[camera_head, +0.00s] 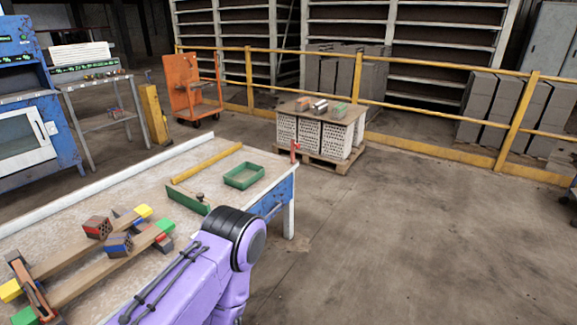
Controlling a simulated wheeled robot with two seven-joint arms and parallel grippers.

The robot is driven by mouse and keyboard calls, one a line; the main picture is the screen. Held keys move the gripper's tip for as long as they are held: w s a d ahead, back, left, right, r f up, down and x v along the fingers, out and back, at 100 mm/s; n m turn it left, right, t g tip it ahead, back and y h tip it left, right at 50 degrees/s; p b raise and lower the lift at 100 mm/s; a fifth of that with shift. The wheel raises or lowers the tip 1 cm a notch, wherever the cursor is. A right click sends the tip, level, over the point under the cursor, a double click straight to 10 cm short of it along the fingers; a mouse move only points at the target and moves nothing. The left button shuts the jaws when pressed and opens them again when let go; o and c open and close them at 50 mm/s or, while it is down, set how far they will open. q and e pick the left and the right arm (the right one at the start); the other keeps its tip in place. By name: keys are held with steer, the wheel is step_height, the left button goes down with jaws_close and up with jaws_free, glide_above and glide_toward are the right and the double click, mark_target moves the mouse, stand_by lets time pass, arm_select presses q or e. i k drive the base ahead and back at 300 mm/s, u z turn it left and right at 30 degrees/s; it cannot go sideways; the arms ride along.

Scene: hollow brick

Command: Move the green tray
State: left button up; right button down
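The green tray (240,184) is a small, shallow, open rectangular tray. It lies on the worktable (150,195) near its far right corner and looks empty. A purple arm link of mine fills the bottom middle, its black-ringed joint in front of the table's right edge and below the tray in the picture. There is clear space between this link and the tray. Neither of my grippers shows.
A green bar-like object (188,199) and a yellow bar (206,164) lie left of the tray. Wooden rails (105,275) with colored bricks (97,227) lie nearer. A red clamp-like part (294,150) stands at the table corner. Beyond, a pallet stack (321,133) stands on open floor.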

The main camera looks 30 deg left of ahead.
mark_target(243, 176)
steer(key=z, duration=0.2)
steer(key=i, duration=1.4)
steer(key=u, duration=0.6)
steer(key=i, duration=0.85)
steer(key=u, duration=0.7)
